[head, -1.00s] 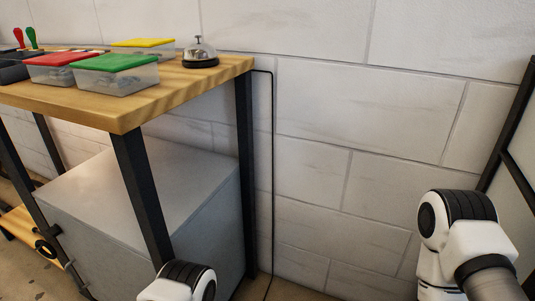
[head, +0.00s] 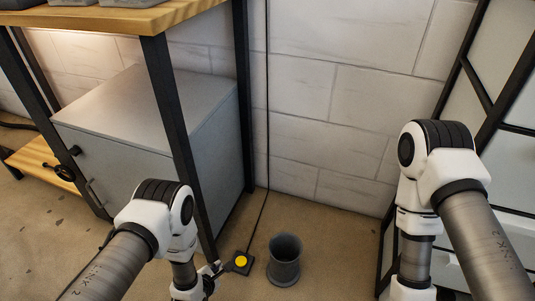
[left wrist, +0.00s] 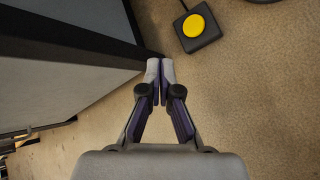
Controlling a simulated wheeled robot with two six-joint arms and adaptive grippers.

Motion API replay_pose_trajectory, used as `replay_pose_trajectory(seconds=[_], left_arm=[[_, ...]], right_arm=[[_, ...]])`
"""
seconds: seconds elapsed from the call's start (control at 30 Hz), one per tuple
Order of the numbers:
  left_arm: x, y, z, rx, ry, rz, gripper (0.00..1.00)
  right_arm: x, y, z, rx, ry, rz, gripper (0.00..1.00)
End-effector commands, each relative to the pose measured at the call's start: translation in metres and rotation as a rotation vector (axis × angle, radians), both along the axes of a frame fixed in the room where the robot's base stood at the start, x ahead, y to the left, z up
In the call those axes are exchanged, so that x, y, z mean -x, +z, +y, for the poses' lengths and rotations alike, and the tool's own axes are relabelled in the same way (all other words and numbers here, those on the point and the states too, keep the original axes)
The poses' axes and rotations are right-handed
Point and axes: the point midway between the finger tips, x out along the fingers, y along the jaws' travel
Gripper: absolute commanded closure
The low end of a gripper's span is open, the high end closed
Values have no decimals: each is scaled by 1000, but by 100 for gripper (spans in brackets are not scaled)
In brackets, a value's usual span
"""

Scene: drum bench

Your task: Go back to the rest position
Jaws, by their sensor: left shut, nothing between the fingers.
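My left gripper (head: 216,268) hangs low over the floor, just left of the floor switch in the head view. In the left wrist view its fingertips (left wrist: 160,71) are together, with nothing between them. My left arm comes in from the lower left and bends downward at a black-ringed joint. My right arm stands on the right side of the head view, also bent downward; its gripper is below the frame.
A black switch with a yellow button (head: 241,261) lies on the floor, also in the left wrist view (left wrist: 194,28). A grey bin (head: 285,262) stands beside it. The wooden bench (head: 160,17) and grey cabinet (head: 150,120) are left; a black-framed rack (head: 472,70) is right.

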Motion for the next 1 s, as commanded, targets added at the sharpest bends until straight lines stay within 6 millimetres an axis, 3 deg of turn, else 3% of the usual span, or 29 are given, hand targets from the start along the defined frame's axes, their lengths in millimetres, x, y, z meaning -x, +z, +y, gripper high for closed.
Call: replay_pose_trajectory(seconds=[0.07,0.13,0.37,0.47,0.73,0.83,1.0], left_arm=[[-6,19,18,-12,26,5,100],[0,35,37,-65,22,43,100],[55,63,75,-380,-236,215,100],[92,73,84,-527,-437,307,100],[215,94,92,-824,-1263,485,100],[243,98,91,-872,-1533,472,100],[257,99,90,-964,-1904,365,100]], right_arm=[[0,0,0,0,0,0,100],[0,0,0,0,0,0,100],[0,0,0,0,0,0,100],[0,0,0,0,0,0,100],[0,0,0,0,0,0,100],[0,0,0,0,0,0,100],[0,0,0,0,0,0,100]])
